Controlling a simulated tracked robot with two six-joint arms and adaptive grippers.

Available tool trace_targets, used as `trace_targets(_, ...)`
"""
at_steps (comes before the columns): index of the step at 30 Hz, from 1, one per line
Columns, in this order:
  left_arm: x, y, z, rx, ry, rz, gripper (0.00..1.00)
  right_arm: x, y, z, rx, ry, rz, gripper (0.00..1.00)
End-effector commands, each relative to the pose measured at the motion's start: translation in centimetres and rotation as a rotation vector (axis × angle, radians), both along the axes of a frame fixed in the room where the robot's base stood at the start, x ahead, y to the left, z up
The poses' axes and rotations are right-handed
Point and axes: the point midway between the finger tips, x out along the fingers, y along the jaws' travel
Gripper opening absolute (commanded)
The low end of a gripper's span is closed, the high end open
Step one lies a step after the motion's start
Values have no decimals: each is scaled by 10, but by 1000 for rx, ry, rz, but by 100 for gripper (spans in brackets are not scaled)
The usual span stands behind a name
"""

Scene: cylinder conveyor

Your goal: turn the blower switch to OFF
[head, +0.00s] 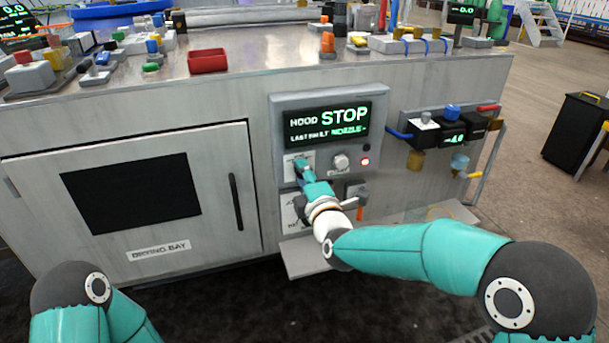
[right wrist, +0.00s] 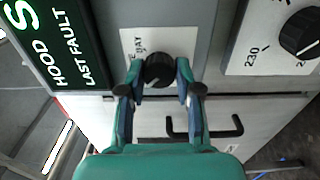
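A grey control panel (head: 325,110) stands on the front of the bench, with a display (head: 326,122) reading HOOD STOP and a last-fault line. My right gripper (head: 302,166) is at the small white plate on the panel's upper left. In the right wrist view, its fingertips (right wrist: 159,72) sit on both sides of a round black knob (right wrist: 158,69), apparently against it. The plate's label (right wrist: 134,44) is partly hidden; I read something like BAY, and cannot read a blower or OFF mark. My left gripper is out of view; only part of that arm shows.
A grey round knob (head: 340,161) and a lit red lamp (head: 365,161) are right of the gripper. Another black dial (right wrist: 300,33) marked 230 is nearby. The drying bay door (head: 222,165) has a dark handle (head: 236,201). A red tray (head: 208,61) lies on the bench top.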

Motion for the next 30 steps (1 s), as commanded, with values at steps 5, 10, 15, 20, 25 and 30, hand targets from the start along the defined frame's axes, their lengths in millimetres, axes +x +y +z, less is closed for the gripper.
trace_targets(5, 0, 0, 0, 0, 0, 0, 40, -1, 3, -5, -4, 9, 6, 57)
trace_targets(10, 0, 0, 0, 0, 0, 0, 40, -1, 1, -3, -2, 6, 3, 57)
trace_targets(15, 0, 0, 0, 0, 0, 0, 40, -2, 0, -2, 0, 4, 2, 57)
trace_targets(20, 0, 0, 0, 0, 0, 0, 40, -15, -4, -1, 0, 4, 2, 57)
trace_targets(25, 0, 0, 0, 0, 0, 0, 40, -42, -13, -1, 0, 4, 2, 57)
trace_targets(30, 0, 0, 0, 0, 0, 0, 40, -74, -23, -2, -2, 6, 3, 57)
